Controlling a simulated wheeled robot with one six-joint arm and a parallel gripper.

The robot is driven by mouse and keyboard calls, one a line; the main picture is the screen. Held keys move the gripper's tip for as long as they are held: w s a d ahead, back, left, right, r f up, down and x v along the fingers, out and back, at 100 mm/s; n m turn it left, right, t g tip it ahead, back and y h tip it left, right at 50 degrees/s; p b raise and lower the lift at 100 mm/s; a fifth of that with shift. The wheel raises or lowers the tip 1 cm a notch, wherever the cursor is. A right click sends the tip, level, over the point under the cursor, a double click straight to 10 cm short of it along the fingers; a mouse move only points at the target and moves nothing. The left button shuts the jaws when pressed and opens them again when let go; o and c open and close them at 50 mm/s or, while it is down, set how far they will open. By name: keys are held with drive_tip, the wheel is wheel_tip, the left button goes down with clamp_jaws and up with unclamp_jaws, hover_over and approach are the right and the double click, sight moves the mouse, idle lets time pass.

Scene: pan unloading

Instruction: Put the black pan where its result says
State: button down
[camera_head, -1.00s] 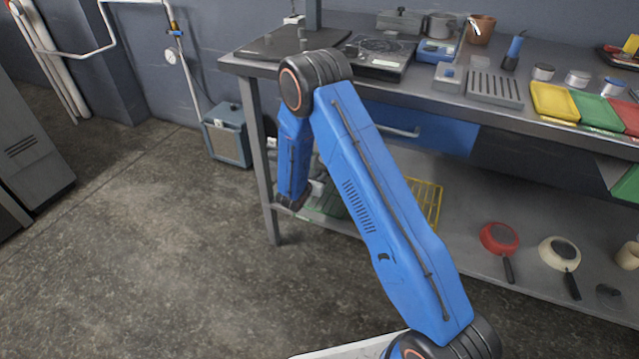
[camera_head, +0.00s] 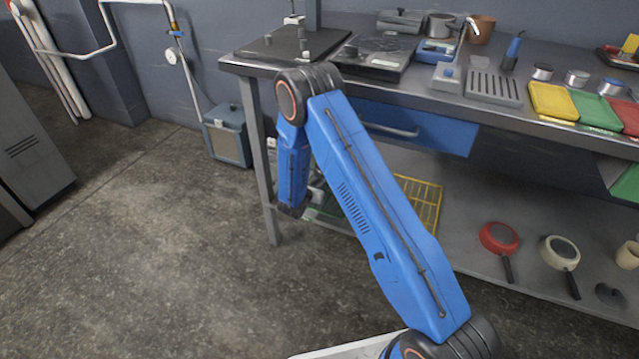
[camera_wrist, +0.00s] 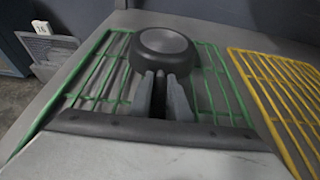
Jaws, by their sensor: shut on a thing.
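The black pan (camera_wrist: 165,50) is in the wrist view, with its round body over the far part of the green wire rack (camera_wrist: 112,75). My gripper (camera_wrist: 161,90) is shut on its handle, which is mostly hidden between the fingers. I cannot tell whether the pan touches the rack or hangs just above it. The yellow wire rack (camera_wrist: 282,85) lies to the right. In the head view the green rack (camera_head: 328,212) and yellow rack (camera_head: 428,205) are on the lower shelf, partly behind my arm.
A red pan (camera_head: 499,238) and a cream pan (camera_head: 560,252) lie further right on the lower shelf (camera_head: 470,205). The worktop above carries a hotplate (camera_head: 376,52), a blue scale (camera_head: 436,50) and coloured trays (camera_head: 553,101). A table leg (camera_head: 259,165) stands at the left.

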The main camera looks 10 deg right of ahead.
drive_tip(key=c, duration=1.6)
unclamp_jaws()
drive_tip(key=shift+s+f, duration=0.2)
drive_tip(key=shift+f, duration=0.45)
drive_tip(key=shift+c, duration=0.2)
drive_tip(key=shift+s+d, duration=0.1)
drive_tip(key=shift+d, duration=0.05)
drive_tip(key=shift+r, duration=0.3)
drive_tip(key=shift+s+r, duration=0.15)
drive_tip(key=shift+r, duration=0.15)
drive_tip(key=v, duration=1.1)
drive_tip(key=shift+a+r, duration=0.4)
